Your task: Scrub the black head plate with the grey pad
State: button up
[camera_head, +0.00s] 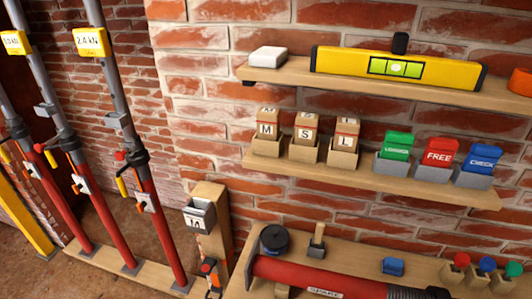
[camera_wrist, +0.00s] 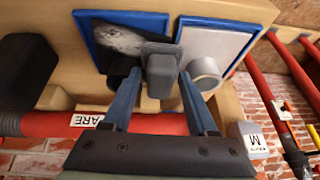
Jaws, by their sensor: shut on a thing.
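In the wrist view, my gripper (camera_wrist: 158,80) has its two blue fingers closed around a grey block, which looks like the grey pad (camera_wrist: 161,66). A black plate (camera_wrist: 117,38) with pale smudges, apparently the head plate, lies in a blue frame beyond the fingers. The pad overlaps the plate's right edge in the picture; I cannot tell whether they touch. My gripper is not visible in the head view.
A grey plate (camera_wrist: 212,46) in a second blue frame lies right of the black plate. A red tube (camera_wrist: 60,123) labelled SPARE crosses below. In the head view are shelves with a yellow level (camera_head: 345,64), and red props (camera_head: 155,220) at left.

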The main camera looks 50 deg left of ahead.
jog(key=shift+a+f+b, duration=0.1)
jog(key=shift+f+b, duration=0.45)
jog(key=shift+f, duration=0.35)
